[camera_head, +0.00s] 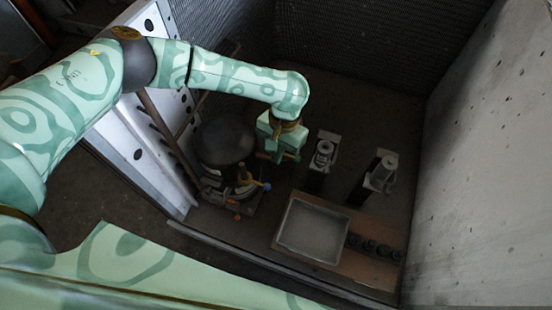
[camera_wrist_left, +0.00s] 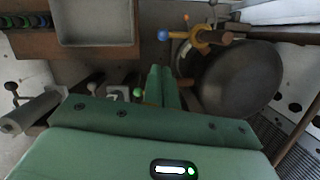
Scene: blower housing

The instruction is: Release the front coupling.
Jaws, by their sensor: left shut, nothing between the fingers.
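A dark dome-shaped housing (camera_head: 225,140) stands left of centre in the head view and also shows in the left wrist view (camera_wrist_left: 238,78). At its front is a coupling-like fitting (camera_head: 243,184) with orange parts and a blue ball-ended lever (camera_head: 266,186). In the left wrist view this fitting is an orange-yellow piece (camera_wrist_left: 200,38) beside the housing, with the blue ball (camera_wrist_left: 163,35) to its left. My left gripper (camera_head: 280,157) is right of the housing, shut and empty. Its green fingers (camera_wrist_left: 161,82) appear apart from the blue ball. My right gripper is not in view.
A grey tray (camera_head: 290,245) sits on a brown board with several dark round parts (camera_head: 375,246). Two upright fixtures (camera_head: 323,155) (camera_head: 380,175) stand right of my gripper. A pale perforated panel (camera_head: 130,130) is at left, and a concrete wall (camera_head: 480,160) bounds the right.

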